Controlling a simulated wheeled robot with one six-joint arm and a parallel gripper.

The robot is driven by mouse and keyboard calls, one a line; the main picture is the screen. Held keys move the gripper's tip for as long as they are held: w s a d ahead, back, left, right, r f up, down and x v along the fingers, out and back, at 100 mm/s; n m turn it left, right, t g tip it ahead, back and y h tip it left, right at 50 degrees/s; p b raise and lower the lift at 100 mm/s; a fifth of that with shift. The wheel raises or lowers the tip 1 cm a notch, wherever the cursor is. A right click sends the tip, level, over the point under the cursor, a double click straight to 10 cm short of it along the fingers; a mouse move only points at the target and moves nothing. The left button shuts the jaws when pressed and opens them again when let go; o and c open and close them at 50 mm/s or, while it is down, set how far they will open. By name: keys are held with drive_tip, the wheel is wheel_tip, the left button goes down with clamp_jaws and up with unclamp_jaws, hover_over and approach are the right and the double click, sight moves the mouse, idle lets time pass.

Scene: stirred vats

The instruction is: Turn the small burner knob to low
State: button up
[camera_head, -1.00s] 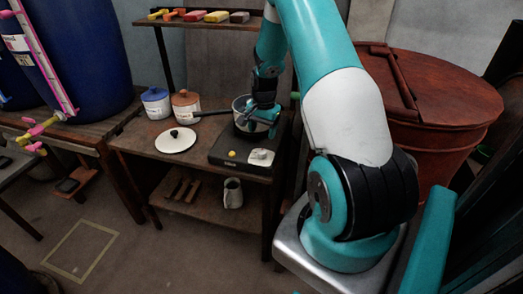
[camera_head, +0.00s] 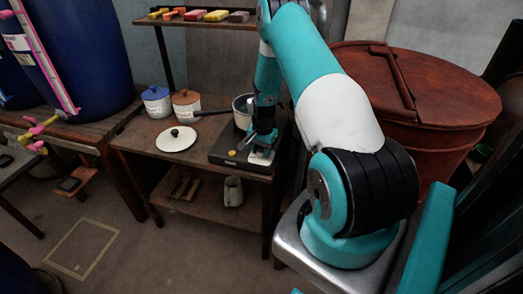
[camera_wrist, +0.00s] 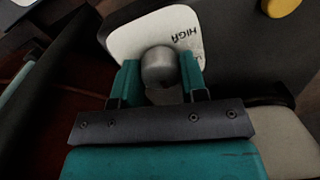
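The burner (camera_head: 226,150) is a dark hot plate on the wooden table, with a pale dial plate (camera_head: 258,160) at its front right. In the wrist view, the round silver knob (camera_wrist: 158,67) sits on this dial plate (camera_wrist: 125,38), where upside-down lettering reads "HIGH". My gripper (camera_wrist: 159,78) is at the knob, with one teal finger on each side of it. The fingers are apart; I cannot tell whether they touch the knob. In the head view, my gripper (camera_head: 262,145) hides the knob. The knob's pointer and the low mark are not visible.
A pot (camera_head: 242,112) stands on the burner behind my gripper, its dark handle (camera_head: 210,111) pointing left. A white lid (camera_head: 176,139) and two jars (camera_head: 156,101) (camera_head: 186,103) stand to the left. A red-brown vat (camera_head: 430,110) is at right.

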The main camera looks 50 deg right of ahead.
drive_tip(key=c, duration=0.4)
drive_tip(key=n+b, duration=0.2)
drive_tip(key=n, duration=0.3)
drive_tip(key=shift+n, duration=0.3)
drive_tip(key=n+b, duration=0.1)
drive_tip(key=n, duration=0.5)
idle(0.4)
drive_tip(key=o, duration=1)
drive_tip(key=shift+c, duration=0.2)
